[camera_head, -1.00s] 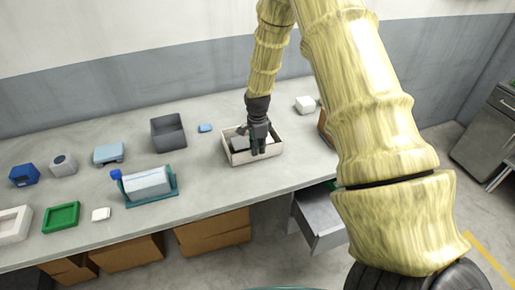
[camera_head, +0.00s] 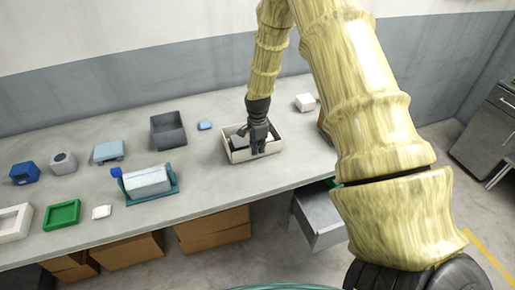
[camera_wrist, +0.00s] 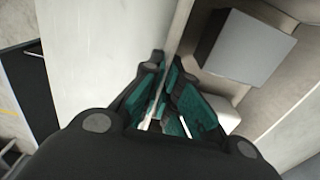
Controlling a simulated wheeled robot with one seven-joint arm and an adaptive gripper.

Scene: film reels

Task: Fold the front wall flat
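A shallow cream-white box (camera_head: 240,157) stands near the front edge of the bench, with its low front wall facing me. The wall looks upright. My gripper (camera_head: 260,150) points down over the front of the box. In the wrist view, the thin wall (camera_wrist: 178,30) runs down between the two teal-padded fingers of my gripper (camera_wrist: 165,85), one on each side. The fingertips are close together near the wall. I cannot tell whether they press on it. A grey block (camera_wrist: 250,47) lies inside the box, and the fingers hide part of the wall.
A teal holder with a white block (camera_head: 148,182) stands left of the box. A dark grey bin (camera_head: 168,131) and a small blue piece (camera_head: 205,126) are behind it. A white block (camera_head: 305,102) sits to the right. A drawer (camera_head: 318,220) stands open below the bench.

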